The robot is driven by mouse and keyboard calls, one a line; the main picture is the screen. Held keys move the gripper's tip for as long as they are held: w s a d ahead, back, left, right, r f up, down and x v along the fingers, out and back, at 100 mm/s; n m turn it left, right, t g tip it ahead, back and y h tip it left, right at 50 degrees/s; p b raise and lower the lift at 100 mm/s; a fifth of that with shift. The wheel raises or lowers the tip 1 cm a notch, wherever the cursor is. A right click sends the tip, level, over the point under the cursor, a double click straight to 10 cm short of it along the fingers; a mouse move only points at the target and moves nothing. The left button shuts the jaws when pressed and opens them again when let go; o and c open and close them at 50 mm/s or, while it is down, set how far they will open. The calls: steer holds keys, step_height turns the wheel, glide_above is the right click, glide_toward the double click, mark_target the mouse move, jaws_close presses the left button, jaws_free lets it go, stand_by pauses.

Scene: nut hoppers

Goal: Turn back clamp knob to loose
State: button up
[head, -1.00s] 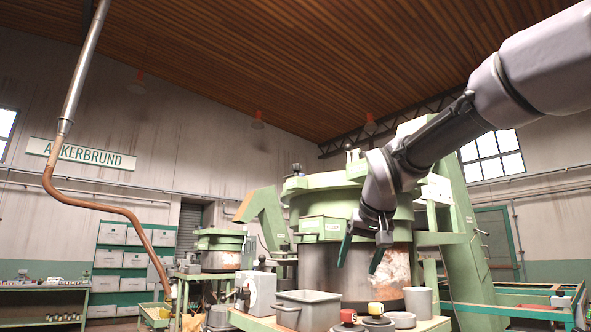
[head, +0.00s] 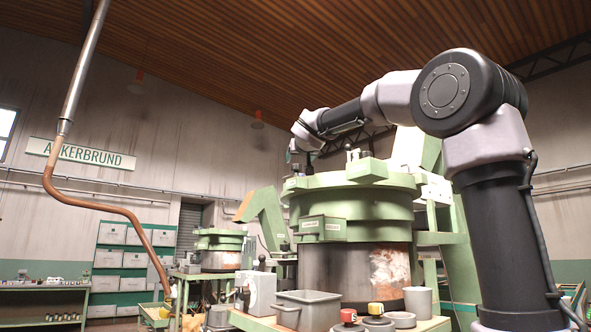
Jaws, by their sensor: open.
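The large green hopper (head: 355,205) stands in the middle, with a wide round lid. A small upright fitting (head: 296,169) shows at the left back of the lid rim. Another upright fitting with a dark top (head: 352,156) stands on top of the lid near its middle. I cannot tell from this view which one is the back clamp knob or how it is turned. My gripper (head: 299,158) points down at the left back edge of the lid, close to the small fitting there. Its jaws are open, and its fingertips are small and partly hard to make out.
My arm arches over the hopper from the right. A grey bin (head: 307,311), a grey cup (head: 418,301) and red and yellow knobbed pieces stand on the front bench. A smaller green hopper (head: 219,250) stands behind left. A copper pipe (head: 105,207) hangs at left.

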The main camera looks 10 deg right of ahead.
mark_target(295, 168)
steer(key=w, duration=1)
steer(key=shift+d, duration=0.25)
steer(key=shift+f, duration=0.1)
jaws_close()
stand_by(0.8)
